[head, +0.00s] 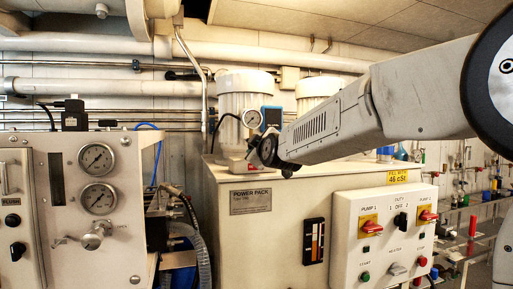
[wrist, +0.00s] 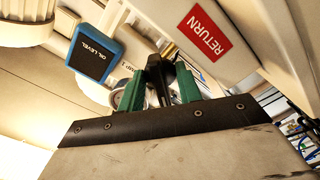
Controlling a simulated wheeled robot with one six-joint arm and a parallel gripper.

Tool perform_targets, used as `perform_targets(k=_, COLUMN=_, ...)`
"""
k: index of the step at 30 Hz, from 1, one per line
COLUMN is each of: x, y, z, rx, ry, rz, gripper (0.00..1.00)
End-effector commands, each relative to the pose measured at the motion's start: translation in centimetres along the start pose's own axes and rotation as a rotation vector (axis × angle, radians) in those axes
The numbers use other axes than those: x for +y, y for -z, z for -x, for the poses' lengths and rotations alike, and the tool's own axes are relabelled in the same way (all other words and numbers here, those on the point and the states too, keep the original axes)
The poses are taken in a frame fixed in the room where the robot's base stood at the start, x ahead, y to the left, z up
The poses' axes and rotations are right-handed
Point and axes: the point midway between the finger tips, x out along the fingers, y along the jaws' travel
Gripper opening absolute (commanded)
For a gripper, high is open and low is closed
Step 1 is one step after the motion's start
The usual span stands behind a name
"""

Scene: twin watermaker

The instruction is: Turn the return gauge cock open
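The red RETURN label (wrist: 203,33) is on a pale surface at the upper right of the wrist view. My gripper (wrist: 160,85) has two green fingers standing apart, with a dark lever-like piece (wrist: 158,72) between them. This piece may be the cock's handle; I cannot tell whether the fingers touch it. A round gauge (wrist: 124,98) shows partly behind the left finger. In the head view a gauge (head: 251,118) stands above the power pack, just beyond my arm's end (head: 268,152). The cock itself is not clear there, hidden by my wrist.
A blue OIL LEVEL unit (wrist: 95,54) is close to the left of my fingers; it also shows in the head view (head: 271,118). White canisters (head: 243,90) stand behind. A pump switch box (head: 383,240) and a gauge panel (head: 90,200) flank the power pack (head: 265,235).

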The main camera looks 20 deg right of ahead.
Motion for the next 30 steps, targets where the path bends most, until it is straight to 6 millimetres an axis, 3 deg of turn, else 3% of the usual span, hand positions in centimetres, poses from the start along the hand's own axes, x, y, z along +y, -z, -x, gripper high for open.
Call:
perform_targets(k=8, x=-0.01, y=0.01, z=-0.22, rx=0.0, ry=0.0, rz=0.0, gripper=0.35)
perform_targets(k=12, x=0.0, y=0.0, z=-0.21, rx=0.0, ry=0.0, rz=0.0, gripper=0.0)
perform_targets(k=23, x=-0.02, y=-0.03, z=-0.19, rx=-0.001, ry=0.001, rz=-0.026, gripper=0.0)
perform_targets(k=30, x=-0.04, y=-0.04, z=-0.19, rx=-0.001, ry=0.001, rz=-0.147, gripper=0.0)
